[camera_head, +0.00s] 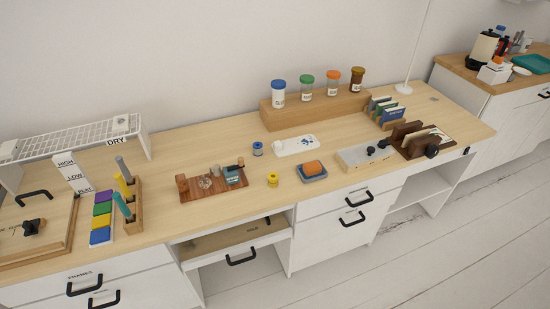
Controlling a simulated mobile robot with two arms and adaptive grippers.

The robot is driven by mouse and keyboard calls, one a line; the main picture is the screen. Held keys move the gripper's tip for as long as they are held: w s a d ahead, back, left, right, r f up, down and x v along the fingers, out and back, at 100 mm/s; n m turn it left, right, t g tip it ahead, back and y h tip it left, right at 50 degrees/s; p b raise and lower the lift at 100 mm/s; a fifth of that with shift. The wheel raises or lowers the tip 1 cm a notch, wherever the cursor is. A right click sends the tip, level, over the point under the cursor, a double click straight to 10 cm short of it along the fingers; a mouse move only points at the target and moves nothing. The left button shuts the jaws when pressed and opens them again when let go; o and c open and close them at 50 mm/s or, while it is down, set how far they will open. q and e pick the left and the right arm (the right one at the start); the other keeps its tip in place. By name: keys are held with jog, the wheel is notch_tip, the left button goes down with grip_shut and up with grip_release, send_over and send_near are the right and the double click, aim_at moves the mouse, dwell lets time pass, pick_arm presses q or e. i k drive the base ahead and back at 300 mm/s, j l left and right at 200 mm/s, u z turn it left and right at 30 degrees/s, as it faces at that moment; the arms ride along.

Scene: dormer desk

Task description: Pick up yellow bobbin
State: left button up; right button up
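The yellow bobbin (272,180) stands on the wooden desk top near its front edge. It sits between a dark wooden board (222,190) on its left and a blue dish (311,176) holding an orange block (313,168) on its right. A similar blue bobbin (257,149) stands farther back. Nothing covers the yellow bobbin. Neither of my grippers is in view.
A white tray (308,145) lies behind the dish. Several capped jars stand on a wooden riser (328,108) at the back. A grey-white block (352,160) is to the right. An open drawer (232,238) sticks out below the desk edge.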

aim_at(273, 177)
jog(key=j+z, duration=0.1)
jog(key=z, duration=1.5)
jog(key=k+j+z, duration=0.15)
jog(key=k+j, duration=0.15)
jog(key=j, duration=0.25)
jog(key=k+j+z, duration=0.2)
jog(key=j, duration=0.35)
jog(key=k+j+z, duration=0.15)
jog(key=k+j, duration=0.3)
